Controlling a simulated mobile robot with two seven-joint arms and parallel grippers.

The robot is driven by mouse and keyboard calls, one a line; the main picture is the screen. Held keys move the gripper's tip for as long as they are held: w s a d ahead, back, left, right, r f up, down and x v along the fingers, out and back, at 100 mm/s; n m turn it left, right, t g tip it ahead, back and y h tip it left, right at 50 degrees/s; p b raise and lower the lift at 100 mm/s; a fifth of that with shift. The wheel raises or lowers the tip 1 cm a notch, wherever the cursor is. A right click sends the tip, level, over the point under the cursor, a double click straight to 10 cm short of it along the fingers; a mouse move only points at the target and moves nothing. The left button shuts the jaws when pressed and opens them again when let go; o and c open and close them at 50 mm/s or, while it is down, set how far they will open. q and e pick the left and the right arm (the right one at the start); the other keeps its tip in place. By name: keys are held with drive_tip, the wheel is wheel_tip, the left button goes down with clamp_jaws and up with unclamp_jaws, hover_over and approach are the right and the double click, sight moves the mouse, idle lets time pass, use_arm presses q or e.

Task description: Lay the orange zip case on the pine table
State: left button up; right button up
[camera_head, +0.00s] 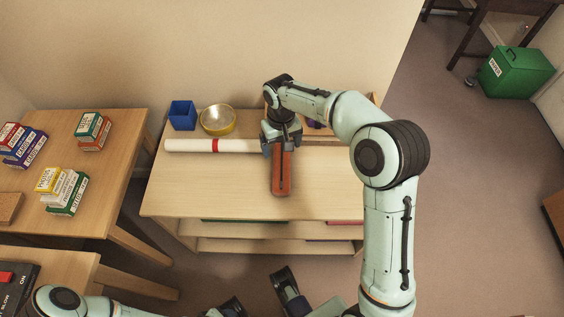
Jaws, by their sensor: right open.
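The orange zip case (281,178) is long and narrow, with a dark strip along its top. It lies on the light wood top of a low shelf unit (202,190), its near end close to the front edge. My right gripper (282,146) is open over the far end of the case, which it hides. I cannot tell whether the fingers touch the case. A light wood table (100,178) stands at the left with several small boxes on it; I cannot tell if it is the pine table.
The shelf top's front left is clear. A green bin (515,72) stands far right.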

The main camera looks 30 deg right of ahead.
drive_tip(key=n, duration=3.1)
hover_over(282, 165)
drive_tip(key=f, duration=0.6)
drive_tip(key=shift+s+a+f+b, duration=0.2)
drive_tip(key=shift+a+f+b, duration=0.1)
drive_tip(key=shift+a+b, duration=0.05)
drive_tip(key=f, duration=0.2)
drive_tip(key=f+b, duration=0.1)
drive_tip(key=f, duration=0.3)
drive_tip(key=shift+w+d+f, duration=0.2)
drive_tip(key=shift+d, duration=0.1)
drive_tip(key=shift+r, duration=0.1)
drive_tip(key=c, duration=1.2)
wheel_tip(282, 165, up, 9)
drive_tip(key=shift+r+p, duration=0.1)
drive_tip(key=shift+p, duration=0.7)
use_arm(q)
drive_tip(key=shift+s+d+r+p, duration=0.2)
drive_tip(key=shift+s+r+p, duration=0.75)
drive_tip(key=shift+p, duration=0.2)
use_arm(e)
wheel_tip(282, 165, up, 11)
drive_tip(key=shift+f, duration=0.1)
